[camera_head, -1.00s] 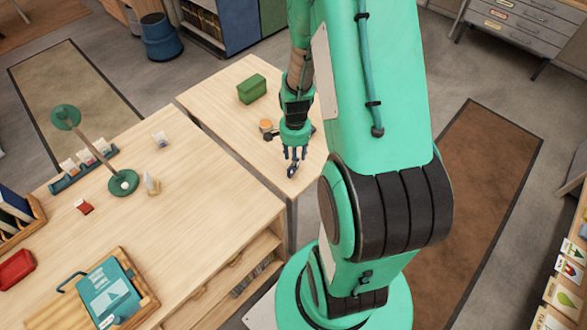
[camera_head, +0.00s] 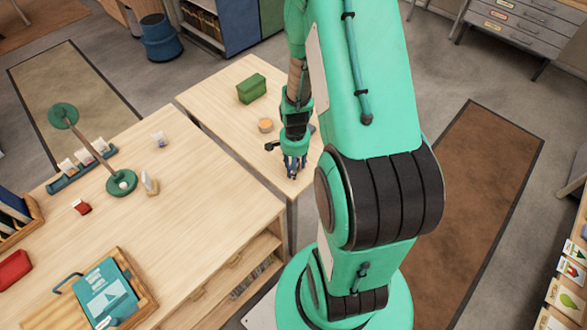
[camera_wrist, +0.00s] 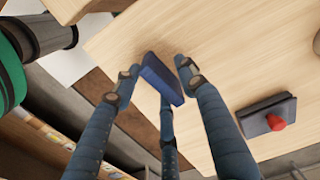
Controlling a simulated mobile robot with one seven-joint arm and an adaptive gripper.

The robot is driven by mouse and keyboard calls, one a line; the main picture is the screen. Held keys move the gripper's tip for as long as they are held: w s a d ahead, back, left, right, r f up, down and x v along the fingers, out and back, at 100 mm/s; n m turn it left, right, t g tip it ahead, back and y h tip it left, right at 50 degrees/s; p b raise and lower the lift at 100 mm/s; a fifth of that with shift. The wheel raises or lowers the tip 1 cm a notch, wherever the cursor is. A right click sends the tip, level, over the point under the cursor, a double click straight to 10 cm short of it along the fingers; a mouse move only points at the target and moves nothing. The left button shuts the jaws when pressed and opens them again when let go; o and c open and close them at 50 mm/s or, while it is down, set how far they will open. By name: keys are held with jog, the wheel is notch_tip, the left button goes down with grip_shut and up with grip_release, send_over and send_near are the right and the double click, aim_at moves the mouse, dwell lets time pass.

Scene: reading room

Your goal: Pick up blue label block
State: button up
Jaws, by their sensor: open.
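The blue label block (camera_wrist: 162,80) lies on the pale wooden table in the wrist view, tilted across the picture. My gripper (camera_wrist: 160,78) is open, with its fingers around the block: one to the left, one to the right and one below it in the picture. I cannot tell whether any finger touches it. In the head view my gripper (camera_head: 293,170) points down over the near part of the small table (camera_head: 222,110). The block is mostly hidden by the fingers there.
A black block with a red knob (camera_wrist: 268,118) lies to the right in the wrist view. A larger desk (camera_head: 200,215) with a green lamp (camera_head: 121,182) is at left.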

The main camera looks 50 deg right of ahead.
jog(key=shift+c, duration=0.3)
grip_shut()
jog(key=shift+r, duration=0.1)
dwell(0.4)
jog(key=shift+r+p, duration=0.3)
jog(key=shift+r, duration=0.55)
notch_tip(320, 180, up, 2)
jog(key=shift+s+a+r+p, duration=0.1)
jog(key=shift+s+p, duration=0.05)
jog(key=shift+p, duration=0.15)
jog(key=s+a+p, duration=0.1)
jog(key=s+a, duration=0.3)
jog(key=s, duration=0.2)
jog(key=s+a+r, duration=0.1)
jog(key=s+a, duration=0.3)
jog(key=s, duration=0.3)
jog(key=shift+a+p, duration=0.2)
jog(key=shift+p, duration=0.15)
jog(key=shift+s, duration=0.1)
